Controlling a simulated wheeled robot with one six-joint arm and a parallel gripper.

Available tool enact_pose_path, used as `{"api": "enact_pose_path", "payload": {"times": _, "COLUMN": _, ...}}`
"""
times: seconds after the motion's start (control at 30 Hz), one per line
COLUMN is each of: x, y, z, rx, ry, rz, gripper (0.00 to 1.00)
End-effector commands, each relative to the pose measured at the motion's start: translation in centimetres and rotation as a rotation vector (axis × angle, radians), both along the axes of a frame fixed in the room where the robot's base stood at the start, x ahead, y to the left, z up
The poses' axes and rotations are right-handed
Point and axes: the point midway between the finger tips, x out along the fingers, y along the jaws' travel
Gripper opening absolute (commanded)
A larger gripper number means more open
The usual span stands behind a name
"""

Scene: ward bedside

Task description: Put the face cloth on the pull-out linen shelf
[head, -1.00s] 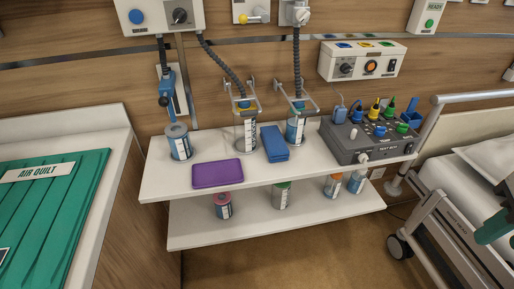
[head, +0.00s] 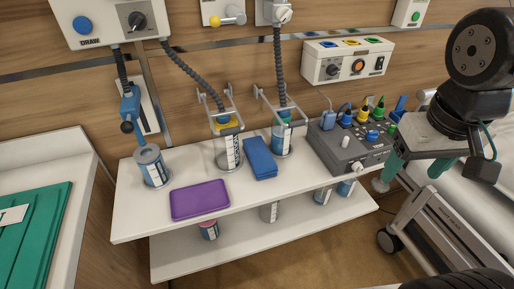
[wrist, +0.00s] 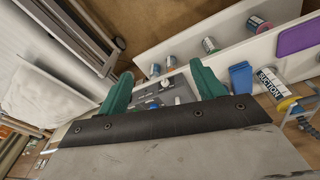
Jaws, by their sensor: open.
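No shelf is clearly recognisable as the pull-out linen shelf. A lower white shelf (head: 250,242) runs beneath the upper one. My gripper (head: 420,166) is at the right, in front of the grey test box and apart from the blue item. Its green fingers are spread and empty in the wrist view (wrist: 160,85).
Small jars stand below. A bed frame (head: 425,215) is at right, a green quilt (head: 30,240) at left.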

Motion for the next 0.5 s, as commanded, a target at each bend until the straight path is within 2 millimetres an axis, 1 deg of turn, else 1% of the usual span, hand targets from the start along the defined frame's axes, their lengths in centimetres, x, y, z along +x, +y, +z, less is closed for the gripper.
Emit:
{"api": "enact_pose_path", "payload": {"times": 0.07, "x": 2.4, "y": 0.2, "z": -1.4, "rx": -0.046, "ry": -0.015, "rz": -0.003, "gripper": 0.67}}
{"api": "enact_pose_path", "payload": {"times": 0.13, "x": 5.2, "y": 0.9, "z": -2.9, "rx": -0.090, "ry": -0.052, "rz": 0.004, "gripper": 0.67}}
{"api": "enact_pose_path", "payload": {"times": 0.23, "x": 9.2, "y": 3.0, "z": -5.6, "rx": -0.131, "ry": -0.120, "rz": 0.035, "gripper": 0.67}}
{"api": "enact_pose_path", "payload": {"times": 0.27, "x": 10.2, "y": 3.9, "z": -6.4, "rx": -0.136, "ry": -0.141, "rz": 0.050, "gripper": 0.67}}
{"api": "enact_pose_path", "payload": {"times": 0.3, "x": 11.5, "y": 5.2, "z": -7.6, "rx": -0.136, "ry": -0.168, "rz": 0.072, "gripper": 0.67}}
{"api": "enact_pose_path", "payload": {"times": 0.37, "x": 13.1, "y": 7.5, "z": -9.5, "rx": -0.126, "ry": -0.204, "rz": 0.111, "gripper": 0.67}}
{"api": "enact_pose_path", "payload": {"times": 0.4, "x": 14.0, "y": 9.1, "z": -10.8, "rx": -0.111, "ry": -0.224, "rz": 0.137, "gripper": 0.67}}
{"api": "enact_pose_path", "payload": {"times": 0.47, "x": 14.8, "y": 11.5, "z": -12.8, "rx": -0.081, "ry": -0.246, "rz": 0.177, "gripper": 0.67}}
{"api": "enact_pose_path", "payload": {"times": 0.5, "x": 15.1, "y": 13.1, "z": -14.0, "rx": -0.059, "ry": -0.254, "rz": 0.202, "gripper": 0.67}}
